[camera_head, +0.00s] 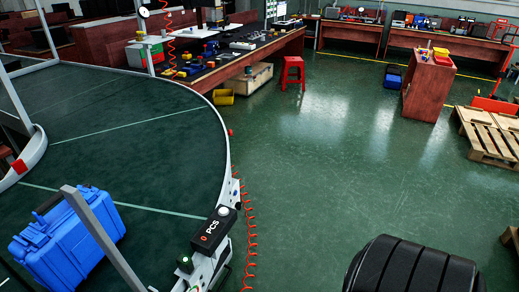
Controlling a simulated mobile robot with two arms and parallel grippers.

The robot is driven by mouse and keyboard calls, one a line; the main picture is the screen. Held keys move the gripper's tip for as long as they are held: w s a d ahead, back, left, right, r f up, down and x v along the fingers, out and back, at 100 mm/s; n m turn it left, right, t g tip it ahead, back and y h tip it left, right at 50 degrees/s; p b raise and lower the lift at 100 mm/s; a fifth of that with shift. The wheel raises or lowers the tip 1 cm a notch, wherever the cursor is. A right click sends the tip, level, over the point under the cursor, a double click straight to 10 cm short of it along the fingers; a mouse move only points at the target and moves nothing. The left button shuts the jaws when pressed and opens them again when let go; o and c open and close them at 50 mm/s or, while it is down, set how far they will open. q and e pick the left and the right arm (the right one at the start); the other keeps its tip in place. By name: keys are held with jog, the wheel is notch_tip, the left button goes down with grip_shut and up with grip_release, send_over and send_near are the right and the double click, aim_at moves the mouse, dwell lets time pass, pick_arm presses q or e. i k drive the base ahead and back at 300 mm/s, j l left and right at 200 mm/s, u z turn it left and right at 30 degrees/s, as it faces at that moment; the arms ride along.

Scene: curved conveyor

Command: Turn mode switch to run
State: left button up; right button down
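A dark counter box (213,230) reading "0 PCS", with a round white piece on top, sits on the near right rim of the curved conveyor (130,160). A small unit with a green light (185,262) sits just below it on the same rim. Small light-coloured control parts (236,190) show on the outer side of the rim. I cannot make out which part is the mode switch or how it is set. Neither of my grippers shows.
A blue case (68,240) lies on the conveyor behind a grey rail (103,240). A coiled red cable (249,240) hangs beside the rim. A black ribbed object (412,268) fills the lower right. Green floor (330,170) is open; a pallet (490,135) lies at right.

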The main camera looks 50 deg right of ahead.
aim_at(238, 205)
jog(key=k+l+z, duration=0.1)
jog(key=l, duration=0.25)
jog(key=k+l, duration=0.2)
jog(key=l, duration=0.15)
jog(key=k+l+z, duration=0.15)
jog(key=l, duration=0.2)
jog(key=k+l, duration=0.1)
jog(key=l, duration=0.25)
jog(key=k+l+z, duration=0.15)
jog(key=l, duration=0.2)
jog(key=k+l, duration=0.1)
jog(key=l, duration=0.3)
jog(key=i+l+u, duration=0.25)
jog(key=i+l, duration=0.25)
